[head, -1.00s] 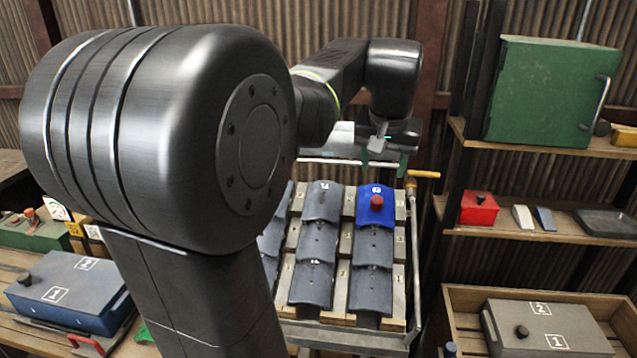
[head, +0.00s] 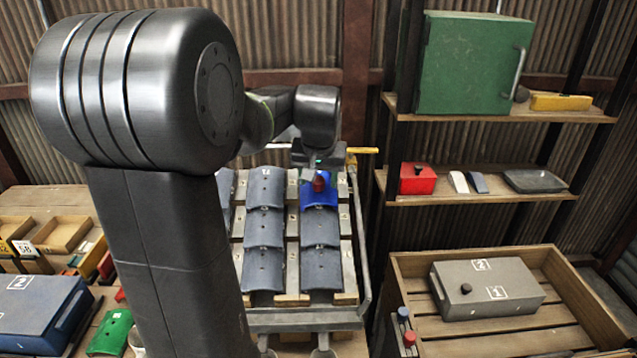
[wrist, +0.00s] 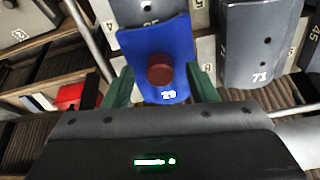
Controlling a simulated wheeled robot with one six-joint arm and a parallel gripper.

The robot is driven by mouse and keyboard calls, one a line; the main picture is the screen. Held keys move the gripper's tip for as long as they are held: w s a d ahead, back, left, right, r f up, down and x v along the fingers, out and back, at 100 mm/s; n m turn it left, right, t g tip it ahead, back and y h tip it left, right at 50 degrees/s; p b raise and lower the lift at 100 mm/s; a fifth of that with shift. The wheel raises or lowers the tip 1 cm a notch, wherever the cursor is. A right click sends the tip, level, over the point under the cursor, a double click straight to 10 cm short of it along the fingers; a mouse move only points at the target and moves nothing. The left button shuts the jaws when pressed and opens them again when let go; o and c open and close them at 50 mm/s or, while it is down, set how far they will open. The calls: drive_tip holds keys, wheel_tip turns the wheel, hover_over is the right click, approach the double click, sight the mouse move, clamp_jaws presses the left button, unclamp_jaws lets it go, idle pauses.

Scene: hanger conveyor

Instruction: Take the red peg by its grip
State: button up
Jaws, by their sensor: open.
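The red peg (head: 319,183) stands out from a blue tile (head: 320,197) at the top of the right column of the rack. In the wrist view the peg (wrist: 160,70) is a dark red round knob, seen end-on, on the blue tile (wrist: 160,40) marked 29. My gripper (wrist: 162,84) is open. Its two green fingers lie left and right of the peg, with a gap on both sides in the picture. How deep they reach along the peg cannot be told. In the head view my gripper (head: 320,160) is just above the peg.
Grey tiles (head: 320,228) fill the rack below and beside the blue one. A metal rail runs along the rack's right side. Shelves at right hold a green cabinet (head: 471,63) and a red box (head: 418,179). A wooden crate (head: 590,300) holds a grey case (head: 488,288).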

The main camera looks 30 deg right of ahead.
sight(319, 181)
drive_tip(key=shift+w+d+f, duration=0.15)
drive_tip(key=shift+w+f, duration=0.05)
drive_tip(key=shift+f, duration=0.4)
drive_tip(key=c, duration=1)
wheel_tip(319, 181, up, 10)
drive_tip(key=shift+r, duration=0.1)
